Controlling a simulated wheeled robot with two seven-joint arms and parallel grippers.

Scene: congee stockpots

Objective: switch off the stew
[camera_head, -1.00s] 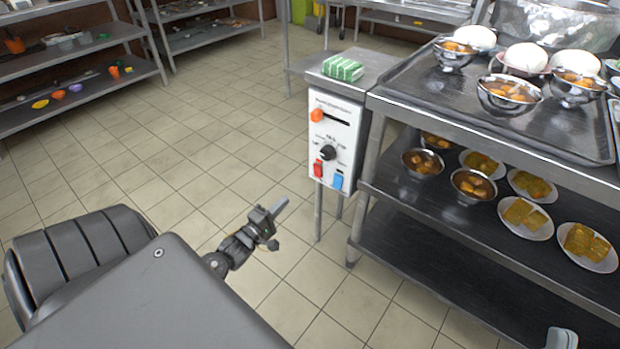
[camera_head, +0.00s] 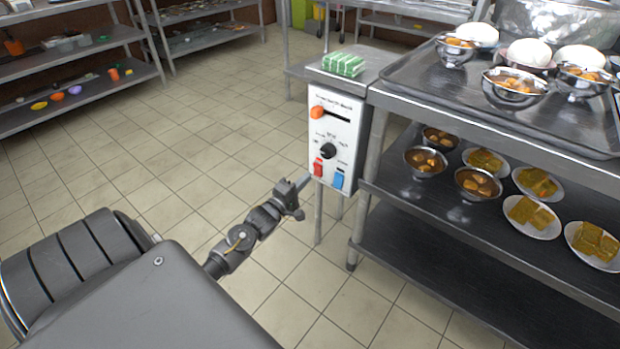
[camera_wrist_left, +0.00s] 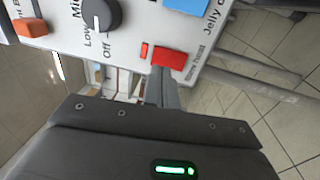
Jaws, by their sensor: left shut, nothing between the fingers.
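A white control panel (camera_head: 333,135) faces me on the front of a metal stand. It carries an orange slider (camera_head: 317,112), a black knob (camera_head: 328,151), a red switch (camera_head: 318,167) and a blue switch (camera_head: 338,179). My left gripper (camera_head: 304,182) is shut and empty, its tip close to the panel's lower left, by the red switch. In the left wrist view the shut fingers (camera_wrist_left: 162,92) point at the red switch (camera_wrist_left: 168,57); I cannot tell whether they touch it. The knob (camera_wrist_left: 98,14) there has Off and Low marks. My right gripper is not in view.
A green-and-white striped block (camera_head: 343,64) lies on top of the stand. A metal shelf unit (camera_head: 395,95) with bowls and plates of food stands close on the right. The tiled floor (camera_head: 190,150) on the left is clear up to the far shelves.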

